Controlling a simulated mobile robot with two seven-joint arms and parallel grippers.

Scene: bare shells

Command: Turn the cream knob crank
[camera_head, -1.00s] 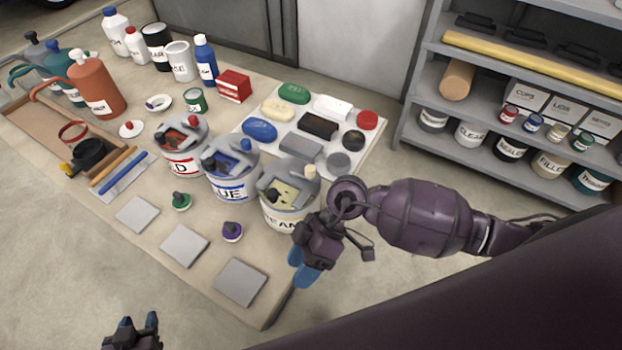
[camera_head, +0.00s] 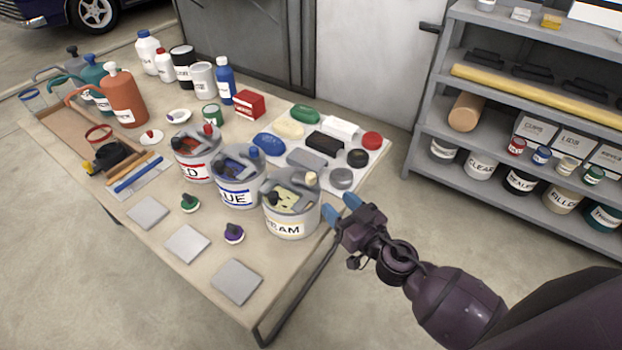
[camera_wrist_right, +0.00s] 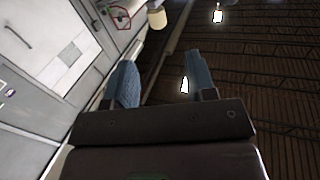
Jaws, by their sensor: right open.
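The cream knob (camera_head: 311,178) stands on the crank at the right rim of the grey can labelled cream (camera_head: 290,228), on the near right part of the table. My right gripper (camera_head: 340,208) is just to the right of that can, its blue fingers apart with nothing between them. The gripper and the knob do not touch. My left gripper is not in view.
The blue can (camera_head: 237,196) and the red can (camera_head: 196,167) stand left of the cream can. A white board (camera_head: 376,158) with coloured blocks lies behind it. Grey square pads (camera_head: 187,243) lie in front. A shelf (camera_head: 430,135) stands at the right, with open floor between.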

